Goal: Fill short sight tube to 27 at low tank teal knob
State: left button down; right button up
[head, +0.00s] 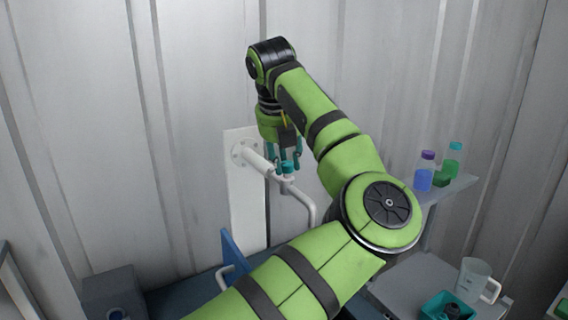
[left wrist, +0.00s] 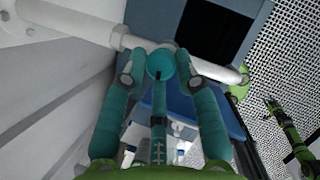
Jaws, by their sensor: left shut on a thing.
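The teal knob (head: 288,168) sits on top of a white tap pipe that comes out of a white wall plate (head: 242,205). My left gripper (head: 284,160) reaches down from above with its teal fingers closed around the knob. In the left wrist view the round teal knob (left wrist: 160,64), with a dark mark on its face, lies between the fingertips (left wrist: 157,68). The white pipe (left wrist: 100,35) passes behind it. What looks like my right arm's end (left wrist: 272,104) shows small at the right of that view; its jaws are too small to read. I cannot make out the sight tube or its scale.
A blue panel (head: 232,250) stands below the tap. On the right, a shelf (head: 450,188) holds bottles with purple (head: 428,155) and green (head: 456,146) caps. Below it are a clear jug (head: 472,280) and a teal bin (head: 436,304). My left arm covers much of the middle.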

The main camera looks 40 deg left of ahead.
pick_arm(q)
jog(key=shift+w+d+f+n+y+b, duration=0.15)
jog(key=shift+n+y+b, duration=0.15)
jog(key=shift+n+b, duration=0.35)
jog(key=n+g, duration=0.1)
jog(key=n, duration=0.2)
jog(key=shift+y, duration=0.4)
jog(key=n, duration=0.1)
jog(key=n+g+p, duration=0.1)
jog(key=n, duration=0.1)
jog(key=shift+w+r+n+y, duration=0.1)
jog(key=shift+r+n+y, duration=0.2)
jog(key=shift+y, duration=0.1)
jog(key=shift+w+n+g+p, duration=0.1)
jog(key=shift+n+g+p, duration=0.5)
jog(key=shift+n, duration=0.85)
jog(key=c, duration=1)
grip_release()
jog(key=shift+f, duration=0.1)
jog(key=shift+w+f, duration=0.15)
